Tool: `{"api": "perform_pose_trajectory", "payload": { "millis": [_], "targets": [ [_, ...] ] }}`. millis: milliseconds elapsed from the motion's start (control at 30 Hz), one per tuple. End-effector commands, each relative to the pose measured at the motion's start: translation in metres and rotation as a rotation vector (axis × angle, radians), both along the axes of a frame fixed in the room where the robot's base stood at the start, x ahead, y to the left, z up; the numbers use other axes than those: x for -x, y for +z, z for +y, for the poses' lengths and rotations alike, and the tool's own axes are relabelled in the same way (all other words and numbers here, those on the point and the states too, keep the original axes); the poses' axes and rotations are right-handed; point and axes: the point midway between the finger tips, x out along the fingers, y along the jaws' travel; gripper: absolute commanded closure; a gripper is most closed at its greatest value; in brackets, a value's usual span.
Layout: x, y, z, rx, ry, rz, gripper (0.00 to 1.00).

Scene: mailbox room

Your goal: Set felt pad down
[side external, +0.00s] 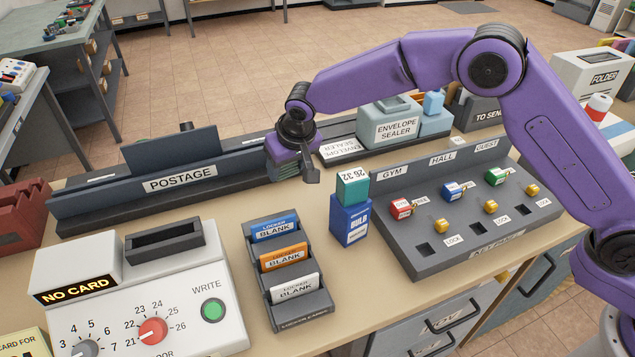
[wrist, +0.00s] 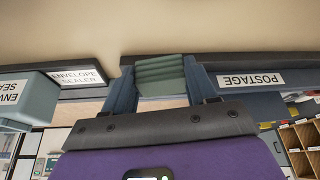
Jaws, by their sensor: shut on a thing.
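The felt pad (wrist: 160,76) is a green, ribbed block between the two fingers of my gripper (wrist: 159,65) in the wrist view. My gripper is shut on it. In the side external view my gripper (side external: 295,172) points down near the back of the counter, between the postage unit and the envelope sealer. The pad shows there only as a small greenish patch (side external: 284,171), mostly hidden by my gripper. I cannot tell whether the pad touches the surface below.
The postage unit (side external: 180,180) is to the left, and the envelope sealer (side external: 397,128) to the right. In front stand a teal-topped blue box (side external: 351,222), a locker card rack (side external: 305,316) and the key panel (side external: 470,235). Bare counter (side external: 240,205) lies in front of my gripper.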

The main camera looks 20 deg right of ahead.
Motion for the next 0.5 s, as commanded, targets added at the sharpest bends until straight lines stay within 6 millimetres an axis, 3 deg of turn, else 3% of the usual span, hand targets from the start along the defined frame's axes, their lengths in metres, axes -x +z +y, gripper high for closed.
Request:
{"api": "perform_pose_trajectory", "payload": {
  "millis": [33, 300, 500],
  "targets": [
    [-0.006, 0.002, -0.020, 0.002, -0.024, 0.001, 0.72],
    [-0.016, 0.003, -0.119, 0.001, -0.125, 0.001, 0.72],
    [-0.013, 0.003, -0.163, -0.002, -0.171, 0.001, 0.72]
  ]
}}
